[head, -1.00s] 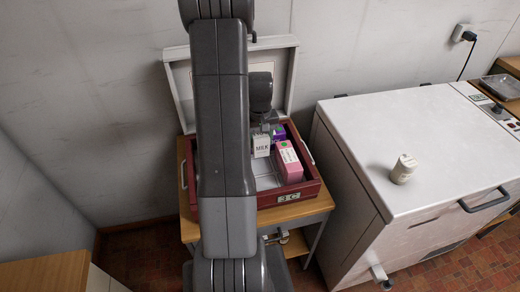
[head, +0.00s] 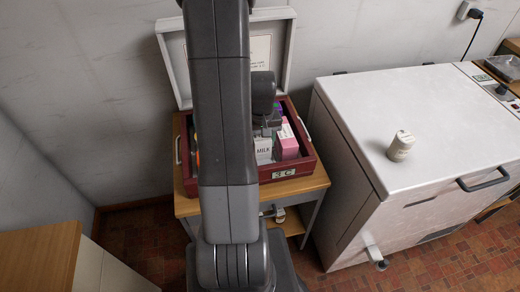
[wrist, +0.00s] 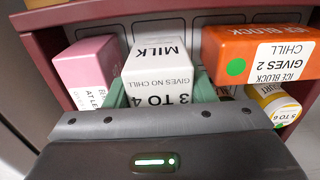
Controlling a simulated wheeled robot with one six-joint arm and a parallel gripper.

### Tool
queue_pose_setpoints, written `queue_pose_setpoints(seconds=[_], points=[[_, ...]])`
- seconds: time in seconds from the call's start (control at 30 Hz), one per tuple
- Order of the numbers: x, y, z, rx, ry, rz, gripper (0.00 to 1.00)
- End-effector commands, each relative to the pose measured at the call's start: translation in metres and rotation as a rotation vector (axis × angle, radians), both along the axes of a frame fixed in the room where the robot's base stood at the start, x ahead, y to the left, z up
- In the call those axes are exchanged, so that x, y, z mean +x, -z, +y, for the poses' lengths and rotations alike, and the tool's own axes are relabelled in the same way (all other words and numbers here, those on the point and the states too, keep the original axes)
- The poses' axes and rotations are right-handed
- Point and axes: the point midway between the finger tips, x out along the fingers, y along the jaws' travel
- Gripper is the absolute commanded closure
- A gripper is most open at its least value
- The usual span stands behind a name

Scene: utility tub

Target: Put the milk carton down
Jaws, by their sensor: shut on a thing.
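The milk carton (head: 263,152) is white with "MILK" on its side and stands about upright in the dark red tub (head: 307,172), left of a pink box. In the wrist view the carton (wrist: 158,65) is between greenish finger pads. My gripper (head: 266,128) is shut on it from above; its fingers (wrist: 160,98) hold both sides. The carton's base is hidden, so I cannot tell whether it touches the tub floor.
A pink box (wrist: 90,68), an orange ice block (wrist: 250,52) and a yogurt tub (wrist: 272,105) are close around the carton. The tub's raised lid (head: 285,60) is behind. A white chest (head: 340,110) with a small white container (head: 401,146) stands right.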

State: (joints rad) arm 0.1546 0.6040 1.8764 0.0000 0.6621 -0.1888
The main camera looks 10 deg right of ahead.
Motion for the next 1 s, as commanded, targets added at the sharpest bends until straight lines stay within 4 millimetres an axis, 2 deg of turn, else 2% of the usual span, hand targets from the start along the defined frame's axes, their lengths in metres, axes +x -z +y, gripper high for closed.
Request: queue_pose_setpoints(seconds=[0.33, 0.8, 0.83, 0.93, 1.0], points=[[0.0, 0.039, 0.0, 0.0, 0.0, 0.001, 0.8], [0.001, 0.048, 0.0, 0.0, 0.0, -0.002, 0.8], [0.0, 0.047, 0.0, 0.0, 0.0, -0.001, 0.46], [0.0, 0.046, 0.0, 0.0, 0.0, -0.001, 0.28], [0.0, 0.046, 0.0, 0.0, 0.0, -0.001, 0.28]])
